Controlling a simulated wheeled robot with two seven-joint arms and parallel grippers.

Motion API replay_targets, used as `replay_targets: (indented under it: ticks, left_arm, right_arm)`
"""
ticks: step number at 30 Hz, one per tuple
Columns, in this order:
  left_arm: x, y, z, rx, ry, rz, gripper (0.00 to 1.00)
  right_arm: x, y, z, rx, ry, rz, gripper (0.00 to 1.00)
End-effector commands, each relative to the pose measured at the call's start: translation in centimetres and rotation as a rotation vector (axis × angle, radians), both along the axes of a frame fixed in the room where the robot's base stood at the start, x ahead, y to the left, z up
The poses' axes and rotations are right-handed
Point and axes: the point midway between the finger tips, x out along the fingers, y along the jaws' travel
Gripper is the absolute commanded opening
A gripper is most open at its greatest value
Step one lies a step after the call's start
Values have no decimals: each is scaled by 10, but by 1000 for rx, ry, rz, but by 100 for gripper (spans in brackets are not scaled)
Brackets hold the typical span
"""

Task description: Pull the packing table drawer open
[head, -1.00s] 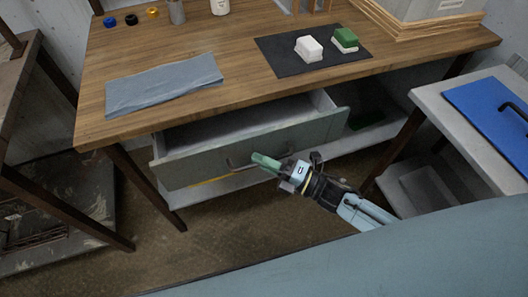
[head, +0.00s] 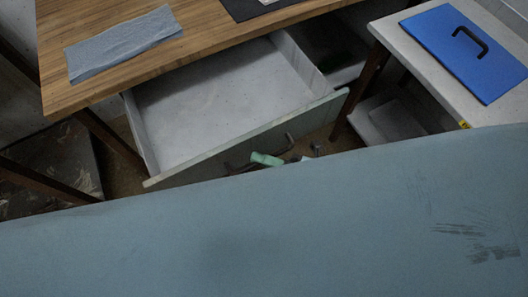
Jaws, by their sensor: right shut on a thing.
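The packing table (head: 105,80) has a wooden top, and its grey-green drawer (head: 205,163) stands far out from under it. The drawer's inside is pale and looks empty. The handle (head: 290,143) is a dark bar on the drawer front, partly covered by my gripper. My right gripper (head: 266,159), with pale green fingers, is at the handle and shut on it. Most of that gripper and its arm is hidden behind the large blue-grey surface at the bottom. My left gripper is not in view.
A blue cloth (head: 122,42) and a dark mat (head: 245,8) lie on the tabletop. At right, a light side table (head: 400,50) carries a blue board (head: 465,55) with a black handle. A pale bin (head: 390,120) sits low beneath it. A dark shelf stands at left.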

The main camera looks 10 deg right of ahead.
Motion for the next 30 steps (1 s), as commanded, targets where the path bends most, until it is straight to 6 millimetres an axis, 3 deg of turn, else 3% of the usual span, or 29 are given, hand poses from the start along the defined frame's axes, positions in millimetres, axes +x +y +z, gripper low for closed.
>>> replay_targets:
  ticks: [5,6,11,22,30]
  left_arm:
    - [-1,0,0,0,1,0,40]
    - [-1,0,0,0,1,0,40]
    - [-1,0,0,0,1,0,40]
    - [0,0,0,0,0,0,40]
    - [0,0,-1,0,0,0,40]
  right_arm:
    - [0,-1,0,-1,-2,0,0]
    - [0,-1,0,-1,-2,0,13]
    - [0,-1,0,-1,-2,0,32]
    - [-4,-6,-2,-2,1,0,32]
    - [-29,-52,-9,-5,2,0,32]
